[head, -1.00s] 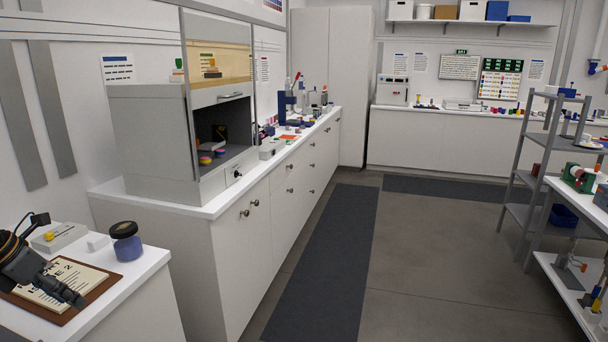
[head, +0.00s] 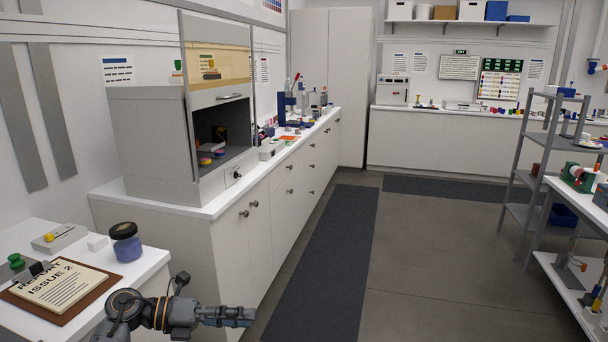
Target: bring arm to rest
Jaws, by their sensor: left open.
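My left gripper (head: 246,316) is at the bottom of the head view, to the right of the small white table. It points right, in front of the lower cabinet fronts and the edge of the dark floor mat. Its fingers show side-on, look close together, and hold nothing that I can see. The arm's wrist (head: 126,306) overlaps the table's front corner in the picture. My right gripper is not in view.
The white table (head: 152,262) at left bears a clipboard (head: 67,313) with a report, a dark-lidded jar of blue-violet pigment (head: 127,247) and small devices. A fume hood (head: 150,140) stands behind. The dark mat (head: 330,250) and floor are clear; a grey shelf (head: 540,150) stands right.

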